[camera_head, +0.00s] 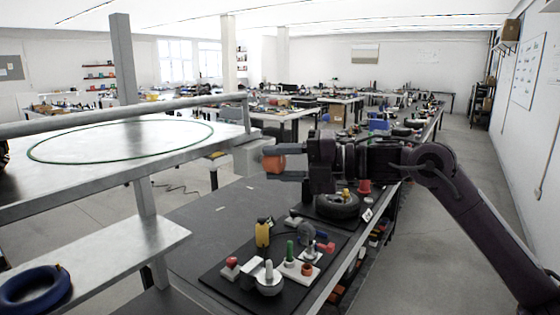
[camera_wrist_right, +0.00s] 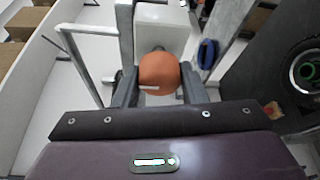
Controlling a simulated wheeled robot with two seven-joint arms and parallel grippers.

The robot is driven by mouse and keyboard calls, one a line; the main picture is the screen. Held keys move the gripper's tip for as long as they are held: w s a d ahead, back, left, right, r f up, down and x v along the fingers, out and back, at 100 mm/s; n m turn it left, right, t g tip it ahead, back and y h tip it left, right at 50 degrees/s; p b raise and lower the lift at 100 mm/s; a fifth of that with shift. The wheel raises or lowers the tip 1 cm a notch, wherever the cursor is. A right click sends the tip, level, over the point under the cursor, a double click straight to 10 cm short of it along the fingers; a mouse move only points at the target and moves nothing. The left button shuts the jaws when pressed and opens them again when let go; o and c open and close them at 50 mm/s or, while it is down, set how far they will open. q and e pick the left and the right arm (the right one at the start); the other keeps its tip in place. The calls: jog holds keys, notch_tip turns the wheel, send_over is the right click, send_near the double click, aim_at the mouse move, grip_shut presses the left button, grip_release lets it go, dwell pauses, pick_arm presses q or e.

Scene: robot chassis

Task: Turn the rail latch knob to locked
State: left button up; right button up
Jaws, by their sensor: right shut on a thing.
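The orange rail latch knob (camera_head: 273,160) sits at the front of a light grey box (camera_head: 246,156) at the right end of the metal rail (camera_head: 120,115). My right gripper (camera_head: 276,160) reaches in from the right and is shut on the knob. In the right wrist view the knob (camera_wrist_right: 158,72) lies between both fingers, with the pale box (camera_wrist_right: 163,27) behind it. A short pale mark shows low on the knob's face. The lock labels, if any, cannot be read. My left gripper is not in view.
A metal table (camera_head: 100,165) with a green ring on it stands left of the knob. A blue ring (camera_head: 32,288) lies on the lower shelf.

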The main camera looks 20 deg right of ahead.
jog(key=shift+f, duration=0.1)
dwell(0.3)
jog(key=o, duration=1)
jog(key=b+v, duration=0.3)
jog(key=v, duration=0.4)
jog(key=shift+s+d, duration=0.2)
jog(key=shift+d, duration=0.15)
